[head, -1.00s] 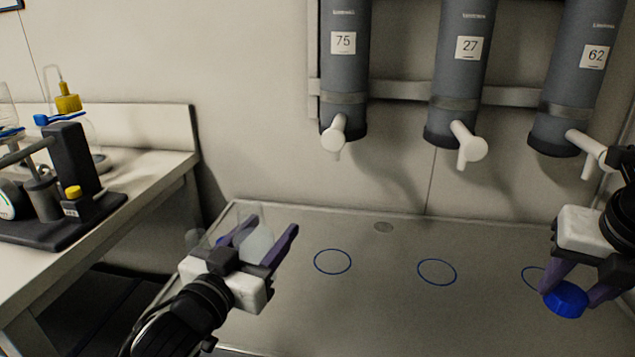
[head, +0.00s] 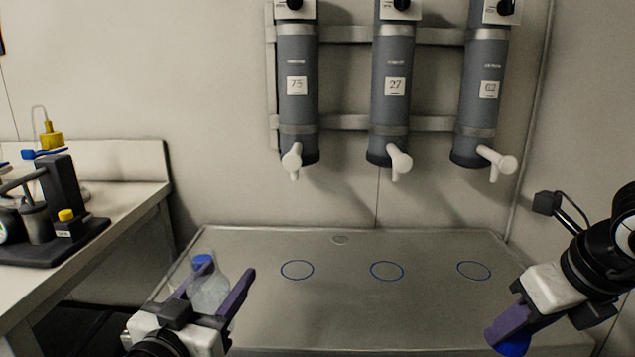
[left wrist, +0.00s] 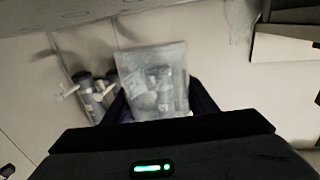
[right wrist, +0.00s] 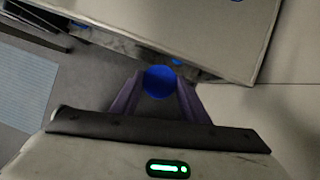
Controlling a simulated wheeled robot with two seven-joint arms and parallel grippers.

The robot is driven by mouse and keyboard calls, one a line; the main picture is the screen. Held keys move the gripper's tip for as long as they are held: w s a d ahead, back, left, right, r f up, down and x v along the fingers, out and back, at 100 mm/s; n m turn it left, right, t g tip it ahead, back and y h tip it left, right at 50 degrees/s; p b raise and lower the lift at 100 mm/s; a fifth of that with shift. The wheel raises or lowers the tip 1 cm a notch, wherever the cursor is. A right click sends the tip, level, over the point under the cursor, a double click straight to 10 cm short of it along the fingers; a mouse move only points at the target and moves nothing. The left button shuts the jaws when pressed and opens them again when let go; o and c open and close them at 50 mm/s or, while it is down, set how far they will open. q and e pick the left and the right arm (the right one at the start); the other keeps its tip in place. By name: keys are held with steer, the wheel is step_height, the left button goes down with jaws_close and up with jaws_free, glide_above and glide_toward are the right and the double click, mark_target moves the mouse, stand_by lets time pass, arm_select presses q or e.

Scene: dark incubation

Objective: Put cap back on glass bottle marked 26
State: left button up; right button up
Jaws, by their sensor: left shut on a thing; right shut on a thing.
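My left gripper (head: 212,293) is shut on a clear glass bottle (head: 210,290) at the lower left of the head view. Blue shows at the bottle's top, but I cannot tell what it is. The bottle's see-through body fills the space between the fingers in the left wrist view (left wrist: 152,85). No number is readable on it. My right gripper (head: 508,335) is shut on a blue cap (head: 514,347) at the lower right. The cap sits between the fingertips in the right wrist view (right wrist: 160,82). Bottle and cap are far apart.
A grey bench (head: 340,315) with several blue rings lies ahead, mostly clear. Three grey cylinders with white taps, including the one marked 27 (head: 393,100), hang on the wall above. A side table (head: 120,205) with lab apparatus stands at left.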

mark_target(511, 345)
steer(key=n, duration=0.1)
steer(key=n+y, duration=0.1)
steer(key=s+a+n, duration=0.1)
steer(key=shift+f+n+g, duration=0.3)
steer(key=shift+f, duration=0.1)
steer(key=n, duration=0.2)
steer(key=s+a+n+g+y, duration=0.1)
steer(key=shift+f+n+y, duration=0.2)
steer(key=shift+n+y, duration=0.1)
steer(key=shift+n, duration=0.1)
steer(key=n, duration=0.2)
steer(key=s+a+n+g, duration=0.1)
steer(key=shift+f+n+y, duration=0.1)
steer(key=shift+n+y, duration=0.3)
steer(key=s+a+r+n+g+h, duration=0.1)
steer(key=s+a+n+g+h, duration=0.2)
steer(key=n, duration=0.8)
steer(key=s+a+n+g+h, duration=0.1)
steer(key=s+a+n+g, duration=0.2)
steer(key=n, duration=0.8)
step_height(511, 345, up, 8)
steer(key=d+g+p, duration=0.1)
steer(key=p, duration=0.6)
steer(key=shift+s+f+n+p, duration=0.15)
steer(key=shift+s+n+p, duration=0.1)
steer(key=shift+n+p, duration=0.1)
steer(key=shift+d, duration=0.1)
